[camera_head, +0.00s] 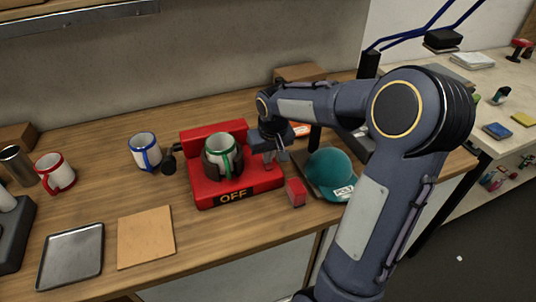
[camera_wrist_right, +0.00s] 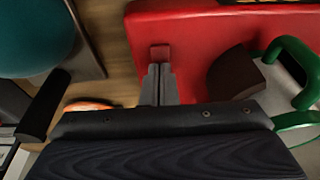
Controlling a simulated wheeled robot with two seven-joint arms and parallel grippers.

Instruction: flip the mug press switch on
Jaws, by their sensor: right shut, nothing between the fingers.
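The red mug press (camera_head: 200,192) stands on the wooden bench, with a label reading "OFF" on its front. A white mug with a green rim and handle (camera_head: 222,156) sits upright in it; the green handle also shows in the right wrist view (camera_wrist_right: 289,83). My right gripper (camera_head: 270,160) is shut and empty over the press's right side. In the right wrist view its fingertips (camera_wrist_right: 158,70) are just short of a small red tab (camera_wrist_right: 160,53) at the press's edge, perhaps the switch. I cannot tell whether they touch. My left gripper is out of view.
A teal cap (camera_head: 330,170) sits right of the press, with a small red block (camera_head: 296,192) nearer the front. A blue-handled mug (camera_head: 144,151) and red-handled mug (camera_head: 54,173) stand left. A metal tray (camera_head: 71,256) and tan board (camera_head: 146,237) lie front left.

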